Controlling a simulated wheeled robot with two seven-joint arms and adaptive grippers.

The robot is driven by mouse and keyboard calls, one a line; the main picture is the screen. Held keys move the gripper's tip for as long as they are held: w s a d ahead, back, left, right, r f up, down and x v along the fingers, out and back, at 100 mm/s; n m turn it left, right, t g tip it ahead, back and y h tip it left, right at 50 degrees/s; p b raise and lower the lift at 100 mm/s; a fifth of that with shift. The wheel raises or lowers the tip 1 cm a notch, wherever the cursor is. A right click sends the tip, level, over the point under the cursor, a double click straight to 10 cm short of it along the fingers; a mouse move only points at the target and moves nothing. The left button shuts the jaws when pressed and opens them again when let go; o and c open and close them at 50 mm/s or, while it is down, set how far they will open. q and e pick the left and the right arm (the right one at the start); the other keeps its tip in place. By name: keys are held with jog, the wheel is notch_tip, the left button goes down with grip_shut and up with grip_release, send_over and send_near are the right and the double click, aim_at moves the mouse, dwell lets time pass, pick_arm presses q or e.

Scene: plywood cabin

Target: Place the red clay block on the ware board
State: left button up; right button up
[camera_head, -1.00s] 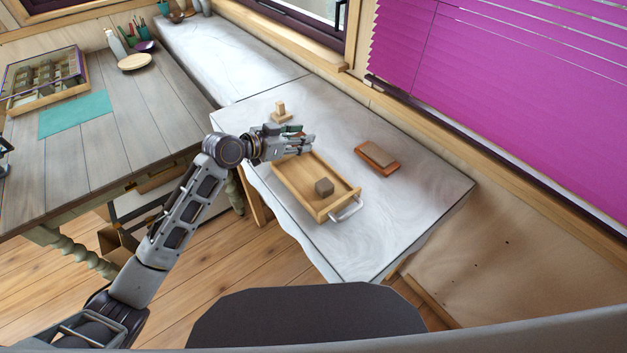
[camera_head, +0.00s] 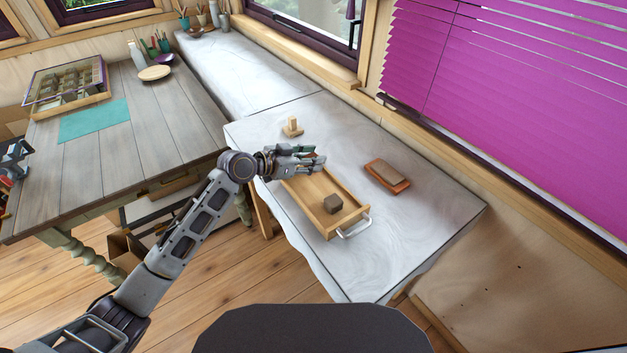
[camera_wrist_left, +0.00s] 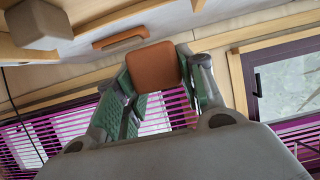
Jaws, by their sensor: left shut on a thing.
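The red clay block (camera_wrist_left: 153,66) is a flat, rounded reddish-brown piece between the green-padded fingers of my left gripper (camera_wrist_left: 160,88) in the left wrist view. In the head view my left gripper (camera_head: 306,158) is at the far end of a wooden tray (camera_head: 296,203), apparently above it, and mostly hides the block. I cannot tell which piece is the ware board. My right gripper is out of view.
The tray has a metal handle (camera_head: 354,226) at its near end. A small wooden piece (camera_head: 292,127) stands behind the gripper. The pale worktop (camera_head: 420,215) is clear at the right. A plank table (camera_head: 130,140) stands left. A wall with purple blinds (camera_head: 510,80) runs along the right.

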aim_at(311, 185)
pick_arm(q)
jog(key=shift+f, duration=1.9)
jog(key=shift+f+p, duration=0.3)
jog(key=shift+f, duration=1.55)
jog(key=shift+f, duration=0.2)
jog(key=o, duration=1.1)
jog(key=shift+r, duration=0.15)
